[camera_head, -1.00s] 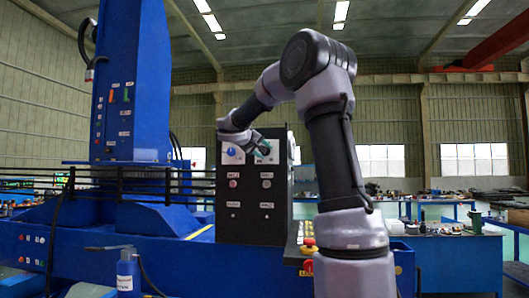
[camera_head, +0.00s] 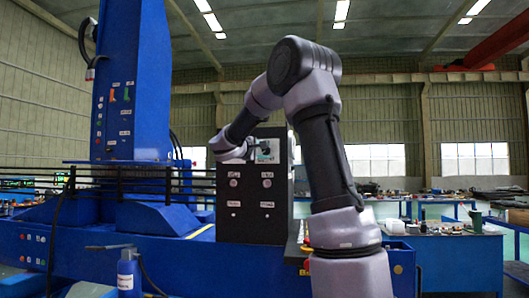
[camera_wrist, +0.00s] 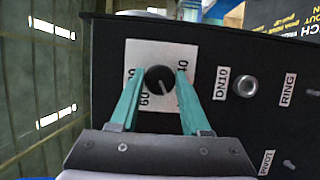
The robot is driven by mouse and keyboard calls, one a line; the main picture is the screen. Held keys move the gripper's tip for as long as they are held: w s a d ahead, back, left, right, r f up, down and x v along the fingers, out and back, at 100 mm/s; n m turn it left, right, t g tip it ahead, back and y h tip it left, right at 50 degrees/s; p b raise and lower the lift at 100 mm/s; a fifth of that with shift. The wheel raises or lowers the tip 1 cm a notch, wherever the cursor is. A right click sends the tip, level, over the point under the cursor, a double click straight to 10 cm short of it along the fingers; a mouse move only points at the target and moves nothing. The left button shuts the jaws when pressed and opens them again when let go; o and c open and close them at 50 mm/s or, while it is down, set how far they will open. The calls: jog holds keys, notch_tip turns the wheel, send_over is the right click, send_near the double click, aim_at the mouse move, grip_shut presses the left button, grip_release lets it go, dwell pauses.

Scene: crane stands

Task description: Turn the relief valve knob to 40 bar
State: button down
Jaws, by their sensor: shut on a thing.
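The relief valve knob (camera_wrist: 159,79) is round and black with a white pointer line, on a white dial plate (camera_wrist: 152,50) in the wrist view. The line points down and slightly right in that view. The printed "40" is at the knob's upper right, and "60" is below left; another number is partly covered by a finger. My gripper (camera_wrist: 161,75) has its two teal fingers on either side of the knob and is shut on it. In the head view, my gripper is at the top of the black control panel (camera_head: 247,222), and my wrist hides the knob.
A "DN10" label (camera_wrist: 222,83) and a silver round fitting (camera_wrist: 243,87) sit beside the dial. A blue column (camera_head: 133,90) stands left of the panel. A blue spray bottle (camera_head: 128,272) is in front. Blue workbenches (camera_head: 455,250) are at right.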

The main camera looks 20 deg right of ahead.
dwell(0.4)
jog(key=shift+c, duration=1.9)
grip_release()
jog(key=shift+a, duration=0.1)
jog(key=v, duration=1)
jog(key=shift+s+a, duration=0.2)
jog(key=shift+a, duration=0.05)
jog(key=shift+f, duration=0.15)
